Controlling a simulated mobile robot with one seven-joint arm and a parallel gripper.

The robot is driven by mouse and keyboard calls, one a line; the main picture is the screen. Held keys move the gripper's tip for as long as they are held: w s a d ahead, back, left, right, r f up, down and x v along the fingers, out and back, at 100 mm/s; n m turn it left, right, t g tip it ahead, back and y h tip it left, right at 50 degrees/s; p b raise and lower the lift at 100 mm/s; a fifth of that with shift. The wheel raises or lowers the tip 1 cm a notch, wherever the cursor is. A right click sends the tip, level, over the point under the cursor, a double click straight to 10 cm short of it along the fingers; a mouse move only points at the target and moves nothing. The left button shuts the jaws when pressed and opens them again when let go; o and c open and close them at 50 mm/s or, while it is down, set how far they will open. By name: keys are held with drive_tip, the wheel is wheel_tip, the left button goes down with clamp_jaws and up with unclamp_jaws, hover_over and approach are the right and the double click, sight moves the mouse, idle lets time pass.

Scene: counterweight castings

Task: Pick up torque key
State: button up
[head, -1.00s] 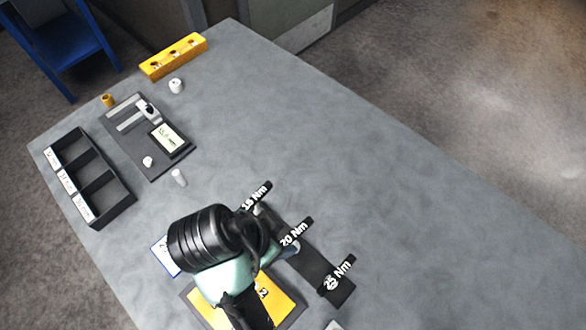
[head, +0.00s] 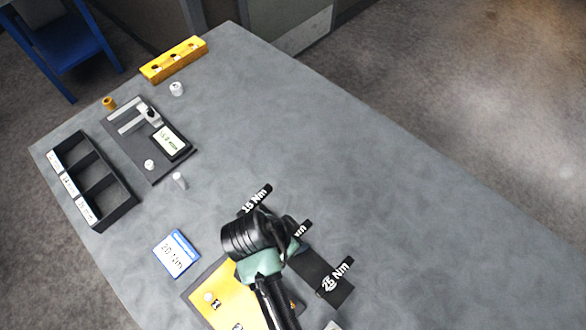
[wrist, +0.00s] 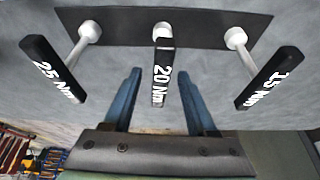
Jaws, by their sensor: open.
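Three torque keys with black labelled handles stand along a dark strip (wrist: 200,22). In the wrist view the 25 Nm key (wrist: 52,70) is at left, the 20 Nm key (wrist: 161,75) in the middle and the 15 Nm key (wrist: 268,78) at right. My gripper (wrist: 158,78) is open, its two blue fingers on either side of the 20 Nm handle with gaps showing. In the head view my wrist covers much of the 20 Nm key (head: 301,230); the 15 Nm key (head: 257,197) and 25 Nm key (head: 337,276) show beside it.
A blue-edged card (head: 176,254) reads 20 Nm. A yellow plate (head: 215,290) lies partly under my arm. A black compartment tray (head: 125,200), a gauge on a dark board (head: 150,165) and a yellow block (head: 173,60) are farther off. The table's right side is clear.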

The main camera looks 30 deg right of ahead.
clamp_jaws()
drive_tip(key=shift+w, duration=0.1)
idle(1.2)
